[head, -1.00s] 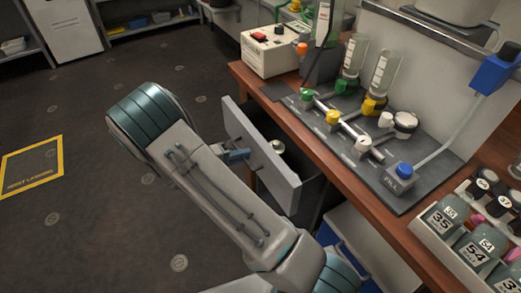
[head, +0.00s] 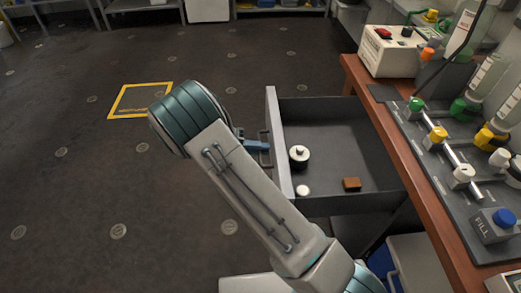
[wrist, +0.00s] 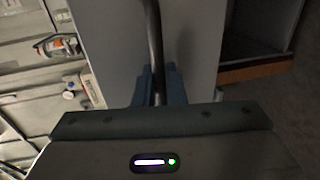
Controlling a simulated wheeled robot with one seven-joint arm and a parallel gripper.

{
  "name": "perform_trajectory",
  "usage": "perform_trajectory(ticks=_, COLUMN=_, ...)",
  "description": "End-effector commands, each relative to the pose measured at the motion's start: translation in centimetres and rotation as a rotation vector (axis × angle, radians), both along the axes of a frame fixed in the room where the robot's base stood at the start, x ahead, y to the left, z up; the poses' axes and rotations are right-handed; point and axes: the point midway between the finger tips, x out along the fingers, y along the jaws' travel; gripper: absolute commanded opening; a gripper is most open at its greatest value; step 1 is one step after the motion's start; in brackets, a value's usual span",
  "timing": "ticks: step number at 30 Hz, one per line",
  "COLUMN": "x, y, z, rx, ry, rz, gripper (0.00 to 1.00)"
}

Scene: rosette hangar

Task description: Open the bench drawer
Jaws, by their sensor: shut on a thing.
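The bench drawer (head: 330,150) is grey and stands pulled well out from under the brown bench (head: 425,190). Inside it are a dark round item with a white top (head: 299,156), a small white round piece (head: 303,190) and a small brown block (head: 351,184). My gripper (head: 257,146) is at the outer side of the drawer front (head: 279,150), partly hidden behind my arm. In the wrist view its blue fingers (wrist: 160,85) are shut around the dark bar handle (wrist: 153,45).
A valve panel (head: 450,150) and a white box with a red switch (head: 391,50) stand on the bench. Open dark floor with a yellow-framed square (head: 141,99) lies to the left. A pale cabinet (head: 425,262) stands below the bench.

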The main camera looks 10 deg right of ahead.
Motion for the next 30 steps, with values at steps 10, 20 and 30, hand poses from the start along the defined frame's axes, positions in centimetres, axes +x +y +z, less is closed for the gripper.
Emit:
perform_trajectory(ticks=10, x=0.1, y=0.1, z=0.0, rx=0.001, ry=-0.001, rz=-0.007, gripper=0.00)
perform_trajectory(ticks=20, x=0.1, y=0.3, z=0.0, rx=0.000, ry=-0.001, rz=-0.003, gripper=0.25)
perform_trajectory(ticks=30, x=0.2, y=2.4, z=0.4, rx=0.000, ry=-0.002, rz=0.001, gripper=0.25)
